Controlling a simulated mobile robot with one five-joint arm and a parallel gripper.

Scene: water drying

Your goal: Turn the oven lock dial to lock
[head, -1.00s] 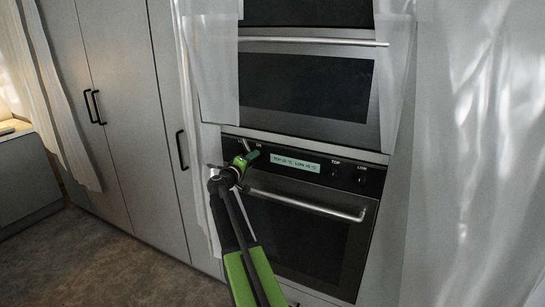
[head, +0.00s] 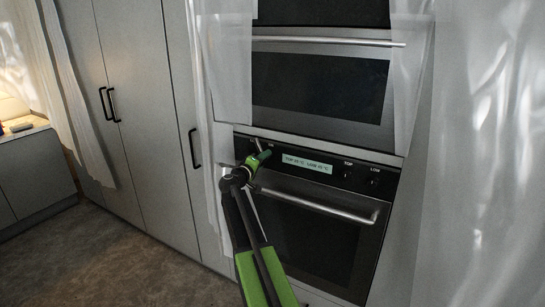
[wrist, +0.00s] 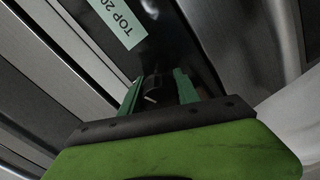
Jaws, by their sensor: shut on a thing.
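The lower oven (head: 308,232) is built into the cabinet, with a dark control panel (head: 330,172) along its top. My gripper (head: 264,154) is at the left end of this panel. In the wrist view its two green fingers (wrist: 157,90) stand on both sides of a dark dial (wrist: 153,88) with a pale mark on it. My gripper is shut on this dial. In the head view the fingers and arm mostly hide the dial and its label, so I cannot read its setting.
A lit display (head: 307,163) and the TOP (head: 347,174) and LOW (head: 373,181) dials lie to the right. The oven handle (head: 318,206) runs just below my gripper. Sheer curtains (head: 224,60) hang beside the upper oven (head: 320,85). Cabinets stand left.

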